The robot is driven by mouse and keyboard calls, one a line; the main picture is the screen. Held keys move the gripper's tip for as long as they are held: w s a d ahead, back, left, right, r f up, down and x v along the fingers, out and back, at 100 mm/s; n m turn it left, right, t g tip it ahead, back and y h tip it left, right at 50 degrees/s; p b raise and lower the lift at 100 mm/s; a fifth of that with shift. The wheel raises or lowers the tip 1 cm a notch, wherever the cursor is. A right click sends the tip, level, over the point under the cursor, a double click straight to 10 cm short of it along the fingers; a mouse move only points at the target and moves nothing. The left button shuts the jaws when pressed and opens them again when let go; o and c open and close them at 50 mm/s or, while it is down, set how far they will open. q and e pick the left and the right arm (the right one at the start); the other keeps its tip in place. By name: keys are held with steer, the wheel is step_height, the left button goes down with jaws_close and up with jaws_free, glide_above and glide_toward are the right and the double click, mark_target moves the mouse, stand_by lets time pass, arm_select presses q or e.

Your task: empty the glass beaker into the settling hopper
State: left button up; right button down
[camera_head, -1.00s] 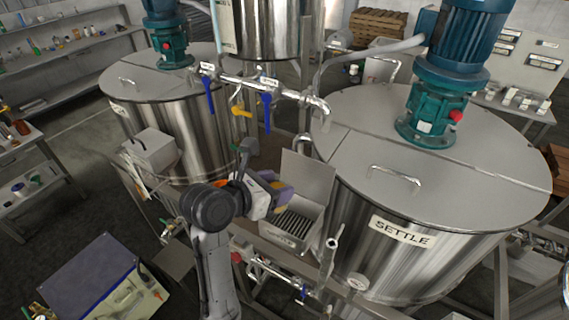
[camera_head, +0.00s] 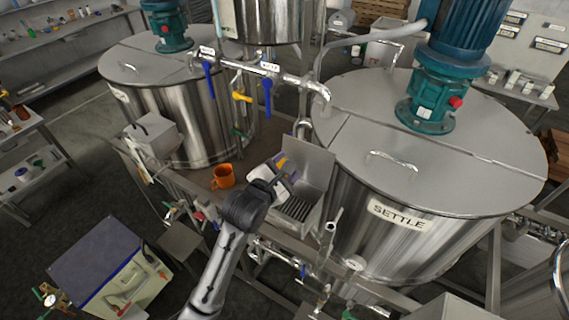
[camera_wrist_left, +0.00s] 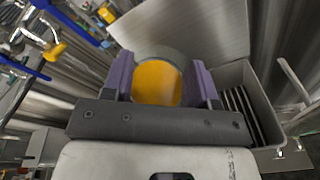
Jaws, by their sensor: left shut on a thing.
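My left gripper (camera_head: 286,168) is shut on the glass beaker, at the left edge of the settling hopper's mouth. In the left wrist view the beaker (camera_wrist_left: 157,80) sits between the purple fingers, with yellow-orange contents showing. The head view mostly hides the beaker behind the gripper. The settling hopper (camera_head: 300,212) is a steel box with a slatted grate and a raised lid (camera_head: 308,162), fixed by the SETTLE tank. It also shows in the left wrist view (camera_wrist_left: 278,105), right of the beaker. I see nothing on the visible slats. My right gripper is not in view.
An orange mug (camera_head: 222,177) stands on the bench left of my gripper. The SETTLE tank (camera_head: 400,215) is close on the right, another tank (camera_head: 180,115) on the left. Pipes with blue-handled valves (camera_head: 267,95) run behind.

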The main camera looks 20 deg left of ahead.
arm_select(q)
steer(key=shift+f+m+b, duration=0.1)
steer(key=shift+m+b, duration=0.3)
steer(key=shift+s+d+f+m+t+b, duration=0.15)
steer(key=shift+m+t+b, duration=0.65)
steer(key=shift+b, duration=1.2)
steer(key=shift+s+d+f+m+t+b, duration=0.1)
steer(key=shift+f+m+t+b, duration=0.15)
steer(key=shift+m+b, duration=0.45)
steer(key=shift+d+f+m+t+b, duration=0.15)
steer(key=shift+m+t+b, duration=0.25)
steer(key=shift+m, duration=0.45)
steer(key=shift+s+d+f+m+t+b, duration=0.1)
steer(key=shift+f+m+t+b, duration=0.15)
steer(key=shift+m+b, duration=0.45)
steer(key=m+h+b, duration=0.1)
steer(key=m, duration=0.1)
steer(key=m+t+h, duration=0.1)
steer(key=shift+s+d+r+m+b, duration=0.15)
steer(key=shift+d+r+m+b, duration=0.05)
steer(key=shift+d+m+b, duration=0.15)
steer(key=shift+s+d+r+m+h+b, duration=0.15)
steer(key=shift+m+h+b, duration=0.35)
steer(key=shift+m, duration=0.8)
